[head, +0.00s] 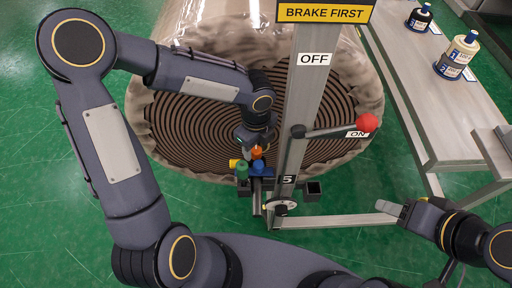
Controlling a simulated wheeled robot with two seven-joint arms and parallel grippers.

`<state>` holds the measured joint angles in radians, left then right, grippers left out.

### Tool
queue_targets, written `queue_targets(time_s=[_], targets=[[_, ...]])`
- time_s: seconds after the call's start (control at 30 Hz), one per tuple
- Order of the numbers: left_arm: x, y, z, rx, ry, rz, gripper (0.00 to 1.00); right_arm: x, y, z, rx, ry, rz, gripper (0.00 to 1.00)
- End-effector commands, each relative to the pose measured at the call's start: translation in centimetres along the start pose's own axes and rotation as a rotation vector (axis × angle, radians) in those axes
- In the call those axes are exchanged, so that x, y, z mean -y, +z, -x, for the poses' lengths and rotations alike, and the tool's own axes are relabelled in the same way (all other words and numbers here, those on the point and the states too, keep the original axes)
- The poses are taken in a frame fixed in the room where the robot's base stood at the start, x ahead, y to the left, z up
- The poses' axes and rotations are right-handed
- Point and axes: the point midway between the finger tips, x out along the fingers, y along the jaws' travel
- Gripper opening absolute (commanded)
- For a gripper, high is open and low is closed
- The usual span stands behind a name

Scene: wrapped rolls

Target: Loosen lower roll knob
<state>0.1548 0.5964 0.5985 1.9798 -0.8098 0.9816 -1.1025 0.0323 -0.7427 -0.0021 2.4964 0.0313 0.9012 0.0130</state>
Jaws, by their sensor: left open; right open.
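A large roll (205,125) wrapped in clear film stands behind a grey metal post (305,95). Small coloured parts, orange (257,152), green (241,171), blue (258,168) and yellow, sit low in front of the roll. I cannot tell which of these is the lower roll knob. My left gripper (252,148) is open at the coloured parts, its fingers partly hidden; contact is unclear. My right gripper (390,210) is open and empty at lower right, well away from them.
A lever with a red ball (367,122) extends right from the post, at the "ON" label. An "OFF" label (314,59) and a "BRAKE FIRST" sign (324,12) are above. Green floor is open at left.

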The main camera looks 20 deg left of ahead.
Motion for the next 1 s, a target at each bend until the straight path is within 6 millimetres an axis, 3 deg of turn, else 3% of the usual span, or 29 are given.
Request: queue_targets(time_s=[0.13, 0.33, 1.0], targets=[[0.1, 0.1, 2.9, 0.003, -0.005, 0.002, 0.52, 0.1, -0.2, 0.3, 0.000, 0.000, 0.000, 0.52], [0.0, 0.0, 5.2, 0.001, -0.001, 0.002, 0.52, 0.2, -0.2, 0.5, 0.000, 0.000, 0.000, 0.52], [-0.3, 0.2, 5.8, 0.003, -0.001, 0.022, 0.52, 0.2, -0.2, 0.5, 0.000, 0.000, 0.000, 0.52]])
